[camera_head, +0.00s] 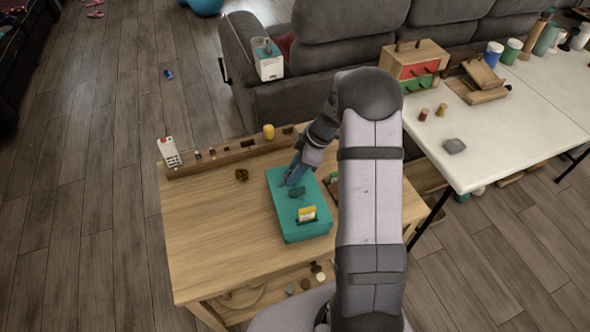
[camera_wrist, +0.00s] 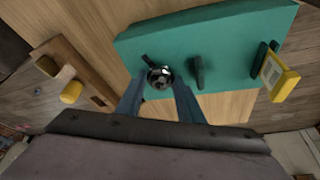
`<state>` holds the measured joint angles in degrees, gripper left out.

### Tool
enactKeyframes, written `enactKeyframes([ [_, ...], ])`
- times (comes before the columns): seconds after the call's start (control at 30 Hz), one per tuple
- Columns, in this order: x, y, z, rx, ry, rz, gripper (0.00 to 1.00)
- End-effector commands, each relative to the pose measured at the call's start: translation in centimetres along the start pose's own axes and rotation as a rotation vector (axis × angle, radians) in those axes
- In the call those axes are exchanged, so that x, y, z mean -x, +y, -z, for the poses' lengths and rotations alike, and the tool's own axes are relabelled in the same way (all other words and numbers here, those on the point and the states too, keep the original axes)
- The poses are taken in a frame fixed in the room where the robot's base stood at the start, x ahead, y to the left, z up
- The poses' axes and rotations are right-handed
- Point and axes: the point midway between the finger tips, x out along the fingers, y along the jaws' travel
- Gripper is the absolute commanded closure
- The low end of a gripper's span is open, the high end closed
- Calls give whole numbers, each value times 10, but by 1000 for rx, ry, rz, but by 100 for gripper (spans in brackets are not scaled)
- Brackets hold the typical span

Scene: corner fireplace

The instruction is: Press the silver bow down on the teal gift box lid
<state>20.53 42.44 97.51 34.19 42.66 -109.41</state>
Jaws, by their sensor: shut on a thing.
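The teal gift box (camera_head: 290,226) sits on the wooden table, its flat lid facing up. It also fills the upper part of the wrist view (camera_wrist: 225,45). The shiny silver bow (camera_wrist: 160,76) is a small round thing between my fingertips in the wrist view. My gripper (camera_head: 289,181) points down at the far part of the lid and is shut on the bow. The bow looks to be over the lid near one edge; I cannot tell whether it touches. In the head view my fingers mostly hide it.
A dark upright piece (camera_wrist: 197,72) and a yellow-framed card (camera_head: 306,214) stand on the lid. A wooden rail (camera_head: 225,156) with small items and a yellow cylinder (camera_head: 268,132) runs along the table's back. The table's left front is clear.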

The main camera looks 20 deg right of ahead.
Motion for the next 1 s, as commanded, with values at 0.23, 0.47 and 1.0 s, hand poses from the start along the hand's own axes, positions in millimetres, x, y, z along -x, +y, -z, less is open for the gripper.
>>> enactKeyframes([
  [0.23, -1, -1, -1, -1, -1, 2, 44],
  [0.47, -1, 0, -1, 0, -1, 1, 44],
  [1.0, 50, 0, -1, -1, -1, -3, 44],
])
